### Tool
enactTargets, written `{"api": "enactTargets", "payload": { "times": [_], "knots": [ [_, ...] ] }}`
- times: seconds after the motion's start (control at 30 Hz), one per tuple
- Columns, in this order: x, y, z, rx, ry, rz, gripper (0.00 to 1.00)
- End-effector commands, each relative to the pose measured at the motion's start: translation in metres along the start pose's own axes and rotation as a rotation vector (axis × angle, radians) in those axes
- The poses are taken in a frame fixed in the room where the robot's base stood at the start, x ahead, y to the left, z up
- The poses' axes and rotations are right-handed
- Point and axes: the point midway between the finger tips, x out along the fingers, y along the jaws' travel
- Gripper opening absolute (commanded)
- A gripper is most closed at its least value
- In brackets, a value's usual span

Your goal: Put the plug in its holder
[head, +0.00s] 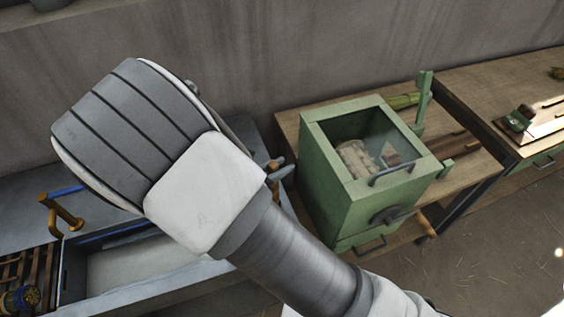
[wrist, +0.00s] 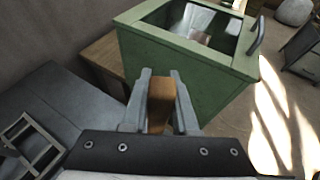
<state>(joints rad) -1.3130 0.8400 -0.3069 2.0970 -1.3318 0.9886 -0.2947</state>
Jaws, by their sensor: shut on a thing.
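My gripper (wrist: 160,76) is shut on a brown, wood-coloured block, which I take to be the plug (wrist: 160,103). The block stands between the two grey fingers in the wrist view. In the head view my arm hides most of the gripper; a small brown end of the plug (head: 273,165) shows beside a fingertip, above the right end of the grey basin. Its lower end is hidden. I cannot tell which thing is the plug's holder.
A green open-topped box (head: 345,210) with a dark handle stands on a wooden bench (head: 292,122), close to my gripper. The grey basin (head: 150,268) lies left of it. An orange-brown fitting (head: 60,212) rises at its left. Another bench (head: 480,85) is at far right.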

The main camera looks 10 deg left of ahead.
Motion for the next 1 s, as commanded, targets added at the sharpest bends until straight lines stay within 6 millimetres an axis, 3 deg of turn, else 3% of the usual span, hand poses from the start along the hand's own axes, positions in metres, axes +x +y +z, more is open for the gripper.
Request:
{"api": "enactTargets", "payload": {
  "times": [0.2,0.4,1.0],
  "knots": [
    [0.011,0.0,-0.025,0.0,-0.001,0.001,0.0],
    [0.016,0.001,-0.038,0.001,0.0,0.002,0.0],
    [0.016,0.0,-0.038,0.001,0.0,0.001,0.0]
  ]
}}
